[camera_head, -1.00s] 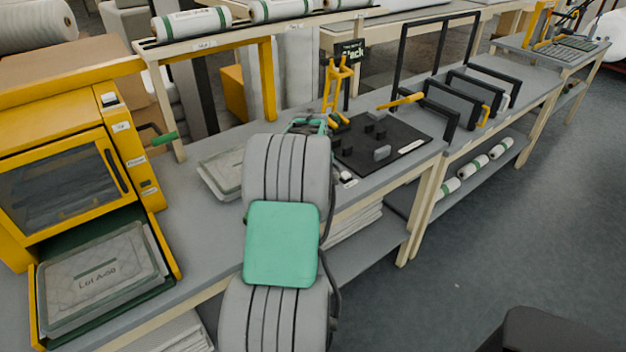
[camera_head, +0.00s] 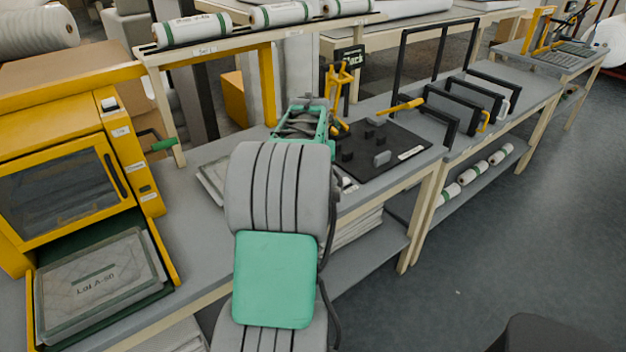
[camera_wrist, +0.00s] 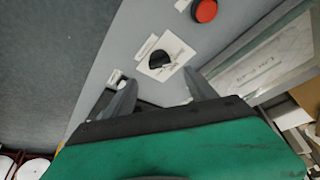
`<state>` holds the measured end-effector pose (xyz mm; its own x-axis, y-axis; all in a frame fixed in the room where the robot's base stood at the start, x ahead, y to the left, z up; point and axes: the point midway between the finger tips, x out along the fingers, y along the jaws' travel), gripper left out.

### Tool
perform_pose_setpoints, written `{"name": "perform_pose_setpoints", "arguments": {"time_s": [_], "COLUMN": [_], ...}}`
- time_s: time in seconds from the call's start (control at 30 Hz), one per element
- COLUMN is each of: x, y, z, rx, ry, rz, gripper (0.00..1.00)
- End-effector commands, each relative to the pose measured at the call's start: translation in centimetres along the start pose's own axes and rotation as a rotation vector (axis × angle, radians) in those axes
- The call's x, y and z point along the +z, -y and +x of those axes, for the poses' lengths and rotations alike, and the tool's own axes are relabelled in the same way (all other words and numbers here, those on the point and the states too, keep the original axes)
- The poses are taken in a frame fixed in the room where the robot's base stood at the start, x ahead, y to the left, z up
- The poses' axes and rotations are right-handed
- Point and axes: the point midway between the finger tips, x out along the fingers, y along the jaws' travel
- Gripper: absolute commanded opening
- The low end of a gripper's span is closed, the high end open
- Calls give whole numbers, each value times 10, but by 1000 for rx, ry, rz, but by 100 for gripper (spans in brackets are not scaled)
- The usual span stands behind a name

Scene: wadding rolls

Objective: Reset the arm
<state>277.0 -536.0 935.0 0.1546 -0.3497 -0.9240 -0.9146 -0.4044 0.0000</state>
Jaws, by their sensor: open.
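My arm, grey with a green panel, rises through the middle of the head view and partly hides the bench. My gripper (camera_wrist: 160,98) shows in the wrist view with its two dark fingers spread apart and nothing between them. In the head view the green wrist (camera_head: 303,122) is over the bench, left of the black board (camera_head: 385,155); the fingers are hidden there.
A yellow cabinet (camera_head: 60,130) with a tray holding a packed pad (camera_head: 97,282) stands at the left. Black frames (camera_head: 460,105) stand on the bench to the right. A red button (camera_wrist: 205,11) is near the gripper. Rolls (camera_head: 193,29) lie on the upper shelf.

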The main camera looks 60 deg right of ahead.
Motion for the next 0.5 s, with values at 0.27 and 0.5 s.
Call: {"name": "perform_pose_setpoints", "arguments": {"time_s": [0.27,0.5], "x": [0,10], "y": [0,44], "z": [-1,-18], "rx": [0,-29], "ry": [0,2], "rz": [0,-70], "gripper": [65,65]}}
